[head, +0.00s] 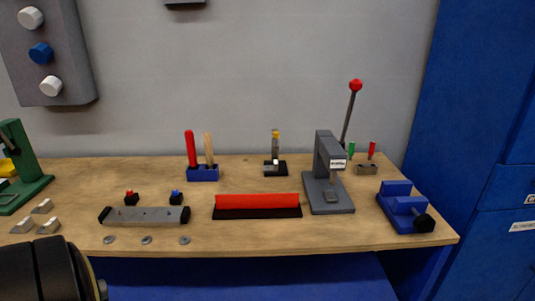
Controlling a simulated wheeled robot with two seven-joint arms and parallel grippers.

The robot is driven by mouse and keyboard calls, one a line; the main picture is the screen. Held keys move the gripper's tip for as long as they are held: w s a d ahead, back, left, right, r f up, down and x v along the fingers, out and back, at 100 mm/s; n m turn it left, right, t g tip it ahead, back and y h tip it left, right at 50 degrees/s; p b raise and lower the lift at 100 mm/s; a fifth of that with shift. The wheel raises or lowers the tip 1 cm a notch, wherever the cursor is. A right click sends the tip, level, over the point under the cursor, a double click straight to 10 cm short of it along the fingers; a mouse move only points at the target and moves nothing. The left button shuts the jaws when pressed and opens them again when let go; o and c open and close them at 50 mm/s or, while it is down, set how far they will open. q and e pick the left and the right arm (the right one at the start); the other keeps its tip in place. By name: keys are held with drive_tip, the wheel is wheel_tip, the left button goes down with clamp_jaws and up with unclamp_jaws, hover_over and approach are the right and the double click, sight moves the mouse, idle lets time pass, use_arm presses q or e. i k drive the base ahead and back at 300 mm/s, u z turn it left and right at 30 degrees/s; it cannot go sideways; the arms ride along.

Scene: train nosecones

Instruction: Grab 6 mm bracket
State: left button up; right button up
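Several small grey metal pieces that look like brackets lie at the left front of the wooden workbench: one (43,207) farther back, one (22,226) at the left and one (48,226) at the right. I can read no size mark on them, so I cannot tell which is 6 mm. A black rounded part, likely of my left arm, fills the bottom left corner, close in front of these pieces. Neither gripper's fingers show in the head view.
The workbench (270,238) carries a grey bar (145,216), flat discs (146,240), a red block (257,201), a grey lever press (328,180), a blue vise (403,205), a blue tool holder (203,174) and a green press (24,165). The front middle is mostly clear.

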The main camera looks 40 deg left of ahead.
sight(274, 168)
drive_tip(key=u, duration=0.85)
drive_tip(key=i, duration=1.1)
drive_tip(key=u, duration=1.25)
